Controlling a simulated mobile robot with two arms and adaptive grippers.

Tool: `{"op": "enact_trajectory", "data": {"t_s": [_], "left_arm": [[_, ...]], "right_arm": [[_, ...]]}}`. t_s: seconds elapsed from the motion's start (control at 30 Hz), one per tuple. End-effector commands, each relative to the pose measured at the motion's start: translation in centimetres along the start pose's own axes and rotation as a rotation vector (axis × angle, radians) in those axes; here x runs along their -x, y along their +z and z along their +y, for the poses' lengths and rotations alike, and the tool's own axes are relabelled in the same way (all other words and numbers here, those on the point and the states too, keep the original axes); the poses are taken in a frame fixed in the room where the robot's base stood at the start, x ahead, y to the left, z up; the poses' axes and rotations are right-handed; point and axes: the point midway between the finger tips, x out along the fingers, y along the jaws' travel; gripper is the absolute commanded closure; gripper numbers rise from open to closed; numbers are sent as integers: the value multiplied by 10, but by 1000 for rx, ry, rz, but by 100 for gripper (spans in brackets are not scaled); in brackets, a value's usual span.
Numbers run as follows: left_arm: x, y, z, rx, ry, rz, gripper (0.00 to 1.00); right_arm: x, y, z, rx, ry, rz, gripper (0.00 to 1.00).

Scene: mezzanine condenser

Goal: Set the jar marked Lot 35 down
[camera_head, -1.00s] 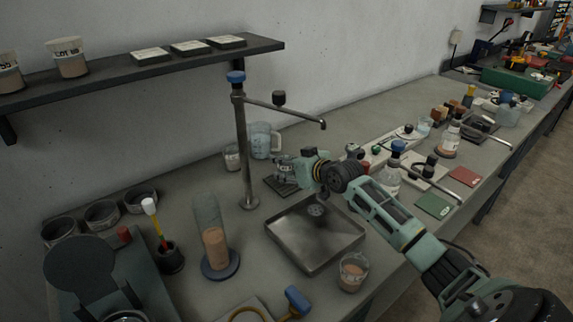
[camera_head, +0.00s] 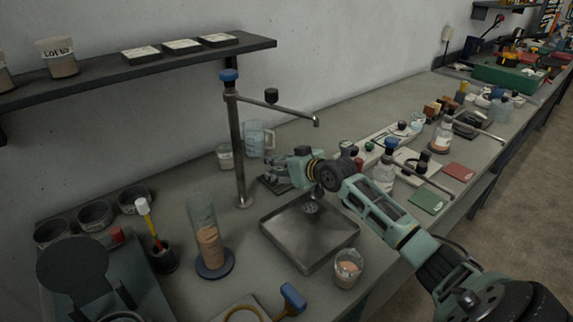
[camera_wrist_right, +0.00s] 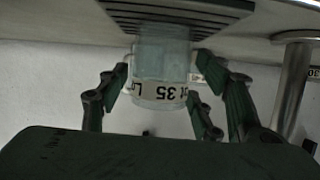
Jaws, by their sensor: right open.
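The clear jar marked Lot 35 (camera_wrist_right: 160,72) appears upside down in the right wrist view, its base against a dark ridged plate (camera_wrist_right: 180,14). My right gripper (camera_wrist_right: 170,85) is open, with its fingers on both sides of the jar. Narrow gaps seem to show beside the glass. In the head view my right gripper (camera_head: 273,170) reaches in over the dark plate (camera_head: 270,186), behind the metal tray, and largely hides the jar. My left gripper is in neither view.
A metal stand (camera_head: 238,150) with a side arm rises just left of the gripper. A shallow metal tray (camera_head: 300,262) lies in front. A beaker (camera_head: 224,157) and a pitcher (camera_head: 258,138) stand behind. A glass cylinder (camera_head: 205,235) and a small beaker (camera_head: 348,268) are nearer.

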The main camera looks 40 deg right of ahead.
Motion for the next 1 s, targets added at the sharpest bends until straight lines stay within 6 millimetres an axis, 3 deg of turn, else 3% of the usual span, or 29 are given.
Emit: {"op": "enact_trajectory", "data": {"t_s": [0.17, 0.6, 0.8, 1.0], "left_arm": [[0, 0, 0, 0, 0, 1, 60], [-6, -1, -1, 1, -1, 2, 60], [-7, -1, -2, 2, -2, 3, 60], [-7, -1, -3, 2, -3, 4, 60]], "right_arm": [[20, 0, 1, 3, 1, 1, 40], [101, 1, 0, 1, 0, -2, 40], [117, -1, 0, 0, -1, 1, 40], [121, -2, 0, -1, -1, 1, 40]]}}
